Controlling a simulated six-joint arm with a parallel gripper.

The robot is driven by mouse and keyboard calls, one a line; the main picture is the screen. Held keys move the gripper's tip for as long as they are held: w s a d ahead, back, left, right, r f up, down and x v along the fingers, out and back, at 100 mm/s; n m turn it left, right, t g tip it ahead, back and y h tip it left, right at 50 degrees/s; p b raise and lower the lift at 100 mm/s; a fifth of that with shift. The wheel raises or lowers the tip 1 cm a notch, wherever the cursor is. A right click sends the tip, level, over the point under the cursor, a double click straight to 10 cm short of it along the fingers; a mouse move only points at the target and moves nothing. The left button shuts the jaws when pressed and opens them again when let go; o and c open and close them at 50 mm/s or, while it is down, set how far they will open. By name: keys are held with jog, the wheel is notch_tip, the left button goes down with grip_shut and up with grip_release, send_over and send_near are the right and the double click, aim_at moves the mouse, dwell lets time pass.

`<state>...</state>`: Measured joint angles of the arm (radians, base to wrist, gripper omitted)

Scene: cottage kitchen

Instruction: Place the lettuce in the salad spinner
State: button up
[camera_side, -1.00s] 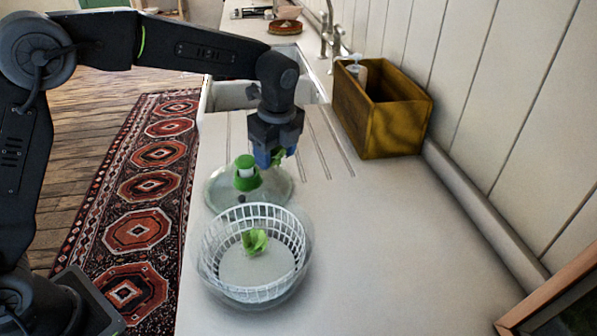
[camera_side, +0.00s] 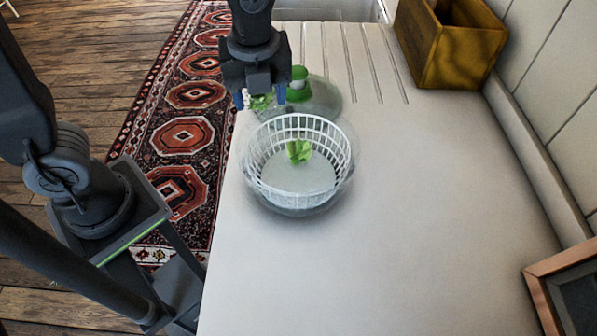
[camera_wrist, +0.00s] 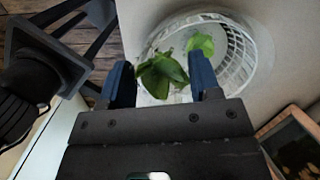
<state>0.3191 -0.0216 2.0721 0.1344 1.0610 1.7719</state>
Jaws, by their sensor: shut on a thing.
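My gripper (camera_side: 260,98) is shut on a green lettuce piece (camera_side: 262,102), held in the air behind and left of the salad spinner's basket in the side view. In the wrist view the lettuce (camera_wrist: 161,74) sits between the two blue fingers (camera_wrist: 163,80). The salad spinner (camera_side: 338,178) is a clear bowl with a white slatted basket, open at the top. Another lettuce leaf (camera_side: 299,152) lies inside the basket and also shows in the wrist view (camera_wrist: 201,43). From the wrist, the held lettuce overlaps the basket's near part.
The spinner's clear lid with its green knob (camera_side: 299,84) lies on the counter just behind the bowl. A wooden box (camera_side: 450,55) stands at the back right, and a framed thing (camera_side: 565,290) at the front right. The counter (camera_side: 430,210) right of the bowl is clear.

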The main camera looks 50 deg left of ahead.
send_over(298, 187)
notch_tip(298, 187, down, 6)
jog(key=shift+s+d+f, duration=0.1)
jog(key=shift+d+f, duration=0.15)
jog(key=shift+f, duration=1.95)
jog(key=shift+f, duration=0.15)
jog(key=o, duration=0.3)
jog(key=shift+o, duration=0.2)
